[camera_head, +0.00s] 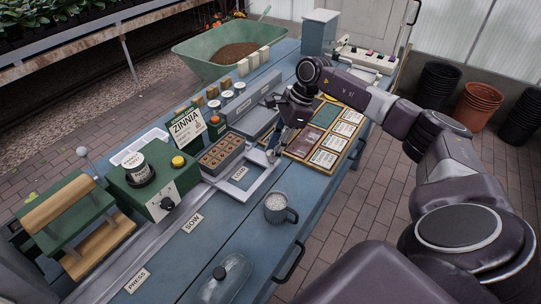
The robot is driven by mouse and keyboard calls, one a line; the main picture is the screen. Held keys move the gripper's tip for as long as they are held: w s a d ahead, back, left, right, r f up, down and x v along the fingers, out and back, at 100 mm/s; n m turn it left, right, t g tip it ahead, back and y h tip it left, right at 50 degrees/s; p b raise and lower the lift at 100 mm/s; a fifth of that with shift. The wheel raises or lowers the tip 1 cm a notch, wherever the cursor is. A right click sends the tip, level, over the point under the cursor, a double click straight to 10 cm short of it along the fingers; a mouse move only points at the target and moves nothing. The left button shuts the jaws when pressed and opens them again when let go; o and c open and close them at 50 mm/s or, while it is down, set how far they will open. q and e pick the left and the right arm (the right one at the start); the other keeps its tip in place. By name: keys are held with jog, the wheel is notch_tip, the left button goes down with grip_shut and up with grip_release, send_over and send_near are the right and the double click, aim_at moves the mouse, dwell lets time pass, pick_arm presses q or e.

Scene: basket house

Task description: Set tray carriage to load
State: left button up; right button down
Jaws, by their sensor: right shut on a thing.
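A pale rectangular frame (225,187), which looks like the tray carriage, sits on the bench rail beside a small label that seems to read LOAD (243,181). A tray with several brown cells (222,157) is just behind it. My right gripper (273,151) reaches down at the frame's far right corner, pointing at the bench. It is shut on a small part there, probably the carriage's handle; the fingers hide most of it. My left gripper is not in view.
The rail runs toward the lower left past SOW (192,222) and PRESS (137,281) labels. A green seeder box (152,190), a ZINNIA sign (187,127), a mug (279,210), a clear-lidded dish (222,278) and a wooden card tray (322,140) stand nearby.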

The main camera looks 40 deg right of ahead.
jog(key=shift+w+d+r, duration=0.15)
jog(key=shift+d, duration=0.15)
jog(key=c, duration=2)
grip_release()
jog(key=o, duration=0.3)
jog(key=shift+o, duration=0.2)
jog(key=v, duration=1.2)
